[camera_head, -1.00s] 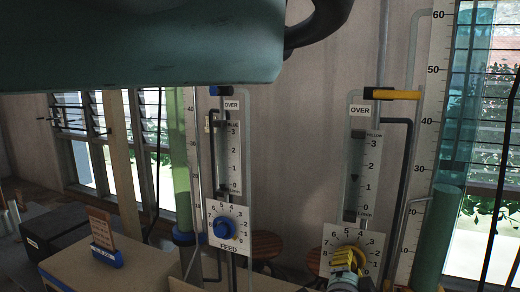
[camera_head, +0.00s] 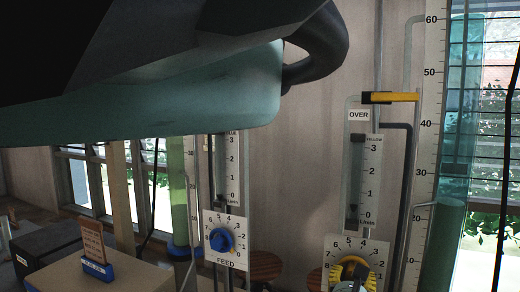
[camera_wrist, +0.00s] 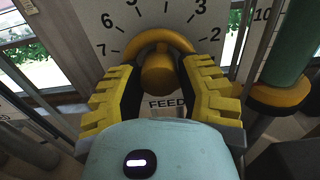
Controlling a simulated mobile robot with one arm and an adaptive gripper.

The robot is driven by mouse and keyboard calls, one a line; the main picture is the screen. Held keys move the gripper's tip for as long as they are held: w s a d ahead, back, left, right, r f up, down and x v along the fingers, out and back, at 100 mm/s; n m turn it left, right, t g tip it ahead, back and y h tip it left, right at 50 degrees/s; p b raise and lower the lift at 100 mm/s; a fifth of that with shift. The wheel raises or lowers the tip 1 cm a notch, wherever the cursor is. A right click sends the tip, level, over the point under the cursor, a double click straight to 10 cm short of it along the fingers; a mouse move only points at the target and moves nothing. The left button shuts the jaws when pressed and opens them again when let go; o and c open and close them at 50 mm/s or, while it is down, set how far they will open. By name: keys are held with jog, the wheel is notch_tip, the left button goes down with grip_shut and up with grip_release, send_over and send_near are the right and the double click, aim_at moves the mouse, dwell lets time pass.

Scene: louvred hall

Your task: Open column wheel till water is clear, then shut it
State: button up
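The yellow wheel (camera_head: 352,265) is on the lower right dial plate in the head view. In the wrist view its rounded hub (camera_wrist: 158,76) and rim lie in front of a numbered plate marked FEED. My gripper (camera_wrist: 160,82) has its yellow fingers on either side of the hub, apart, with narrow gaps beside it; I cannot tell whether they touch the rim. The right column (camera_head: 438,250) is dark green up to just above the 20 mark and paler teal above. A blue wheel (camera_head: 221,240) is on the left plate, beside a lighter green column (camera_head: 180,205).
A yellow-banded OVER pipe (camera_head: 390,97) and scale board (camera_head: 368,180) stand above the yellow wheel. A sign in a blue holder (camera_head: 95,268) stands on a bench at lower left. Brown round stools (camera_head: 265,266) are behind. My arm hides the upper left.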

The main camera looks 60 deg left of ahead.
jog(key=o, duration=0.4)
jog(key=shift+r, duration=0.1)
jog(key=shift+c, duration=0.2)
jog(key=v, duration=0.7)
jog(key=v, duration=1.2)
dwell(0.7)
dwell(0.4)
